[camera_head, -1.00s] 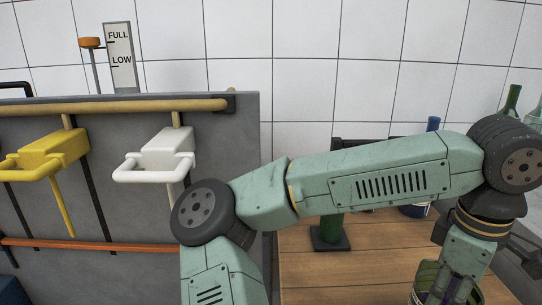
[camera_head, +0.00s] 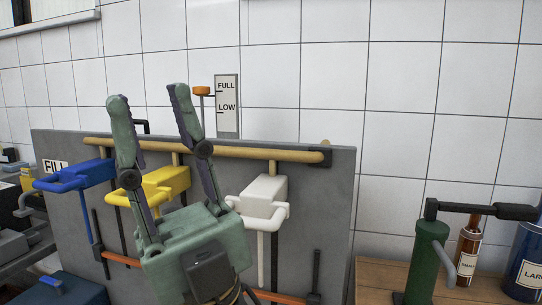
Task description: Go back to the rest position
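My gripper (camera_head: 150,100) is raised in the middle left of the head view, its two green fingers pointing up and spread wide apart. Nothing shows between the fingers. It stands in front of the grey panel, covering part of the yellow handled block (camera_head: 160,186). The rest of my arm below the gripper is mostly out of the picture.
The grey panel (camera_head: 335,215) carries a tan pipe (camera_head: 240,151), a blue handled block (camera_head: 80,175) and a white one (camera_head: 262,197). At right, a wooden table (camera_head: 370,275) holds a green pump-like device (camera_head: 427,262), a brown bottle (camera_head: 467,250) and a blue container (camera_head: 525,265). A level gauge (camera_head: 227,105) stands behind the panel.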

